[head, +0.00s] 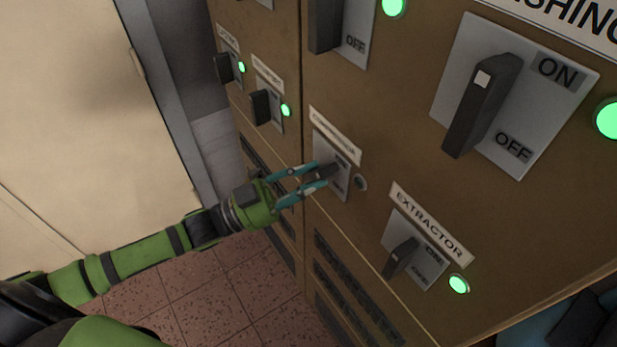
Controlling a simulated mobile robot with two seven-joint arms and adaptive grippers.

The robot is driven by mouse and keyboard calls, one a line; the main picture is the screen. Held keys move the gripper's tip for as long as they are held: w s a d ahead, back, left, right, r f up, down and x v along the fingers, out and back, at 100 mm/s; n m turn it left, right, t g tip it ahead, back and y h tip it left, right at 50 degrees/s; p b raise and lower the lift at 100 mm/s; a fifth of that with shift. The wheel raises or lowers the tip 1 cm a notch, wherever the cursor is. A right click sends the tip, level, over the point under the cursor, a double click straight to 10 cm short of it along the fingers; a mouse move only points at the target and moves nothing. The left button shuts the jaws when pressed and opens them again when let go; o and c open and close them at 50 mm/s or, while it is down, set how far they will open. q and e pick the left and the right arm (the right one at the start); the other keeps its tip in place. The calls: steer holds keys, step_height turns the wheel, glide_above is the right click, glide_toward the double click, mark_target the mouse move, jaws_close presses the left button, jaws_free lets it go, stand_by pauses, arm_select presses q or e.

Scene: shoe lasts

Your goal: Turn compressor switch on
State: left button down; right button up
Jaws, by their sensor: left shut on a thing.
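The compressor switch (328,171) is a dark lever on a grey plate (344,184) in the middle of the brown cabinet. A white label (335,134) above it is hard to read at this angle. The round lamp (360,183) to its right is dark. My left gripper (319,176), with teal fingers on a green arm, reaches in from the left and is shut on the switch lever. The fingers hide part of the lever, so its exact angle is hard to tell. My right gripper is not in view.
The extractor switch (401,257) sits lower right, with a lit green lamp (459,284). A large ON/OFF switch (484,106) is at upper right. Two smaller switches with lit lamps are at upper left. A cream door (80,110) stands left; the tiled floor (200,295) is clear.

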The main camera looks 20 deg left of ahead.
arm_select(q)
steer(key=n+t+p, duration=0.1)
steer(key=n+t, duration=0.1)
steer(key=n, duration=0.3)
steer(key=shift+d+y, duration=0.1)
steer(key=shift+y, duration=0.3)
steer(key=shift+s+r+n+t+y+p, duration=0.1)
steer(key=shift+n+t+y+p, duration=0.45)
steer(key=shift+n, duration=1.15)
steer(key=shift+n+t+y+p, duration=0.2)
steer(key=shift+n+t+y, duration=0.55)
steer(key=shift+n, duration=0.95)
steer(key=shift+d, duration=0.1)
steer(key=c, duration=1)
jaws_free()
steer(key=shift+s, duration=0.1)
steer(key=v, duration=1.2)
steer(key=shift+f, duration=0.25)
